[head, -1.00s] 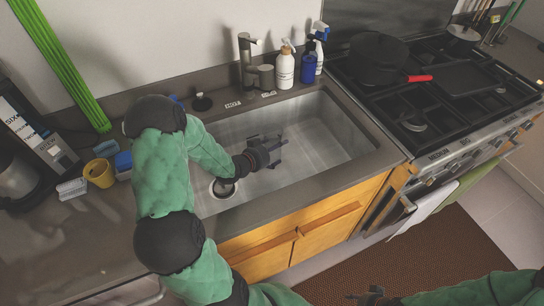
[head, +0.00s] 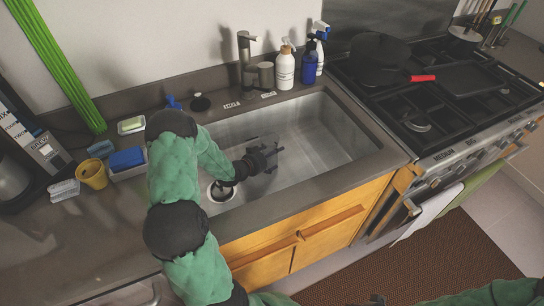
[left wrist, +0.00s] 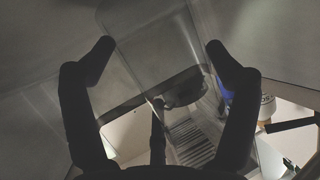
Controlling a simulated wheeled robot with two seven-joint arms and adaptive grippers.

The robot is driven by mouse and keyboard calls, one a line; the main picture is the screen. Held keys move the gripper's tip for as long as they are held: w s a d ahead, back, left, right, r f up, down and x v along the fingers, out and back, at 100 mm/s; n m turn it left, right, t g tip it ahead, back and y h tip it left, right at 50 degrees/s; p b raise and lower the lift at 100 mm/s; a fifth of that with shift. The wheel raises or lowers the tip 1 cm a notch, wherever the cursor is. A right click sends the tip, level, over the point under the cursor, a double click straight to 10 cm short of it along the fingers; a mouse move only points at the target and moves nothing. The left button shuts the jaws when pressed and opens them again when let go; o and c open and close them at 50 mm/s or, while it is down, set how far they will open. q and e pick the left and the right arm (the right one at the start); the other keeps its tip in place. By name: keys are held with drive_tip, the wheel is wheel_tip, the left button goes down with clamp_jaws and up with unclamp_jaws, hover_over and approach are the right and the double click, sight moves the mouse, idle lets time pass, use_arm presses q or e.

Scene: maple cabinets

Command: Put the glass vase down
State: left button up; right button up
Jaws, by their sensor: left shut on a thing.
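The clear glass vase (head: 268,148) is very hard to see in the head view, a faint transparent shape at my left gripper (head: 272,158), over the sink basin (head: 335,125). In the left wrist view the see-through vase (left wrist: 150,45) lies between the two dark fingers of the left gripper (left wrist: 162,62), which is shut on it. I cannot tell whether the vase touches the sink floor. My right gripper (head: 376,299) only just shows at the bottom edge of the head view, away from the sink; its jaws are unclear.
The faucet (head: 246,60), a white soap bottle (head: 284,70) and blue spray bottles (head: 309,62) stand behind the sink. The stove (head: 440,95) with pans is at right. The front-left counter (head: 70,245) is clear.

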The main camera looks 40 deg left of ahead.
use_arm(q)
drive_tip(key=o, duration=1.1)
drive_tip(key=shift+f, duration=0.1)
drive_tip(key=shift+r, duration=0.25)
drive_tip(key=p+v, duration=0.2)
drive_tip(key=v, duration=0.4)
drive_tip(key=shift+s+r, duration=0.25)
drive_tip(key=shift+s, duration=0.4)
